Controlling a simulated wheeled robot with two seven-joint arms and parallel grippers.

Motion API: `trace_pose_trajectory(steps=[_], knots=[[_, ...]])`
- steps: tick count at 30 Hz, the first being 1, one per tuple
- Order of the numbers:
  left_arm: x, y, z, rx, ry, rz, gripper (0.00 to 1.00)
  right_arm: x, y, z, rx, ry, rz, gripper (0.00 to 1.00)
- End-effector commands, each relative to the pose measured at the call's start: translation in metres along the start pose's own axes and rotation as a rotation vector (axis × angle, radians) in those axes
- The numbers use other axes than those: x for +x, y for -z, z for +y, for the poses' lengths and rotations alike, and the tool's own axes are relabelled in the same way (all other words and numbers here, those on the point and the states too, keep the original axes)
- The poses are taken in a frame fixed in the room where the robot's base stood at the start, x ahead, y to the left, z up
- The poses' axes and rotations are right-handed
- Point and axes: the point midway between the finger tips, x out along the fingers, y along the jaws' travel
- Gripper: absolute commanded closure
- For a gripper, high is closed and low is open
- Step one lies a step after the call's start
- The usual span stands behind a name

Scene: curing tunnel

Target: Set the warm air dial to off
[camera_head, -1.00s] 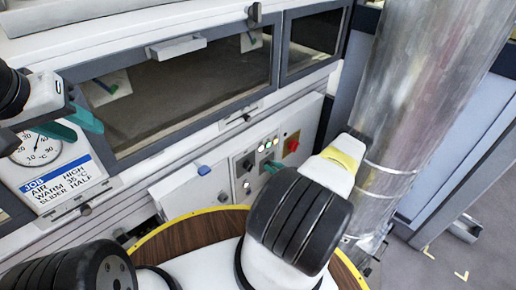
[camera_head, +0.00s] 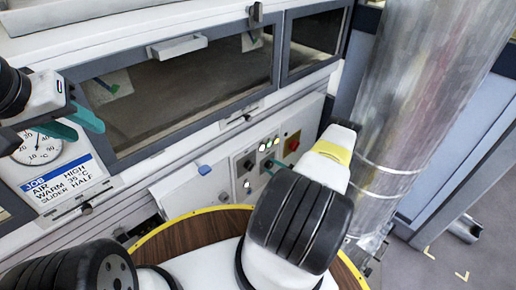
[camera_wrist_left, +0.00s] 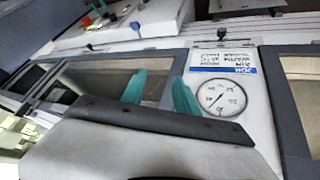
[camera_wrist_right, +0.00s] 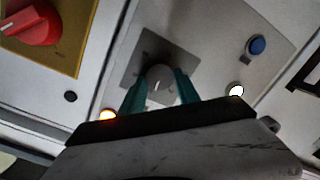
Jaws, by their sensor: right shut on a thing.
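A grey round dial (camera_wrist_right: 158,74) with a white pointer line sits on a dark square plate in the right wrist view. No label on it is readable. My right gripper (camera_wrist_right: 160,88) is shut on this dial, one teal finger on each side. In the head view my right wrist hides most of this, and only a bit of teal finger (camera_head: 271,166) shows at the control panel (camera_head: 238,178). My left gripper (camera_head: 72,122) is open and empty, in front of the white wall by the gauge; its two fingers stand apart in the left wrist view (camera_wrist_left: 158,92).
An amber lamp (camera_wrist_right: 107,114) and a white lamp (camera_wrist_right: 237,90) are lit near the dial. A blue button (camera_wrist_right: 257,45) and a red switch (camera_wrist_right: 30,25) are nearby. A job card (camera_head: 65,184) hangs below the gauge (camera_head: 38,148). A metal duct (camera_head: 415,100) stands right of my right arm.

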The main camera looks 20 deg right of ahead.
Motion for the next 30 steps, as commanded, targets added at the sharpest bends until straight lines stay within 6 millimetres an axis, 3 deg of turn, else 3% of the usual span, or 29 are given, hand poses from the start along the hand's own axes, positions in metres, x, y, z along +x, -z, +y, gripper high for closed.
trace_pose_trajectory(steps=[30], knots=[[0.0, 0.0, 0.0, 0.0, 0.0, 0.0, 0.64, 0.0031, 0.003, -0.004, -0.963, -0.069, -0.054, 1.0]])
